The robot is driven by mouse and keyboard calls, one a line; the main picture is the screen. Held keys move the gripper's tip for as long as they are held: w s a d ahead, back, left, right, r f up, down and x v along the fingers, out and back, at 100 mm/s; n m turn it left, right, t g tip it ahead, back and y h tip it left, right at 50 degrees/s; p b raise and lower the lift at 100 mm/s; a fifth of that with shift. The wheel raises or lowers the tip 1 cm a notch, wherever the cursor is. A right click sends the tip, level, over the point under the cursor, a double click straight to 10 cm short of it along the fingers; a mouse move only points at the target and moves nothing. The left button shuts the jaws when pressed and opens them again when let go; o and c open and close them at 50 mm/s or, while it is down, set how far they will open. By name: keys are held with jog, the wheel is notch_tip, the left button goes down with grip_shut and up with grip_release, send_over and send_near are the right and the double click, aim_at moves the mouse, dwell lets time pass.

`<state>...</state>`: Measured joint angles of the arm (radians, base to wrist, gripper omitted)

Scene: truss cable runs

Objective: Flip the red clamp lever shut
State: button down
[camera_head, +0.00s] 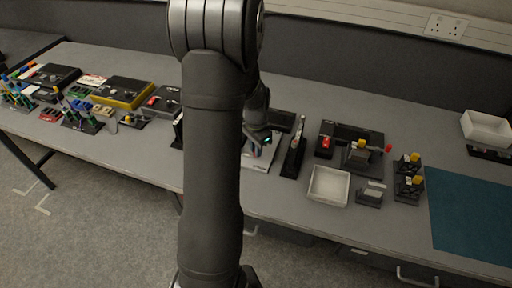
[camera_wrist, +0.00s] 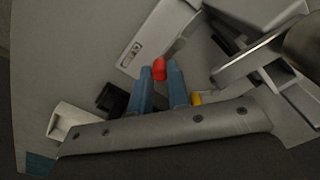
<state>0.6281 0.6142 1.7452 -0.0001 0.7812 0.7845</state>
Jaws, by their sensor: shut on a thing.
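In the wrist view, a short red grip (camera_wrist: 159,69), which looks like the end of the red clamp lever, sits between the tips of my blue fingers. My gripper (camera_wrist: 161,77) is shut on it. The rest of the lever and its pivot are hard to make out. A light grey slotted bar (camera_wrist: 139,43) lies just beyond, and grey metal parts (camera_wrist: 262,58) are at the right. In the head view my gripper (camera_head: 257,143) is low over a pale base plate (camera_head: 262,157), left of the dark upright stand, and my arm hides much of it.
A dark upright stand (camera_head: 293,158) is close on the right of the gripper. A white tray (camera_head: 328,185) and a black fixture with a red-tipped handle (camera_head: 388,148) stand further right. A teal mat (camera_head: 470,215) lies at the right end. Several boxes and tools fill the left.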

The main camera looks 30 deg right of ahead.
jog(key=c, duration=1.4)
grip_release()
jog(key=shift+o, duration=0.2)
notch_tip(320, 180, up, 17)
jog(key=shift+r, duration=0.2)
notch_tip(320, 180, down, 18)
jog(key=shift+r, duration=0.25)
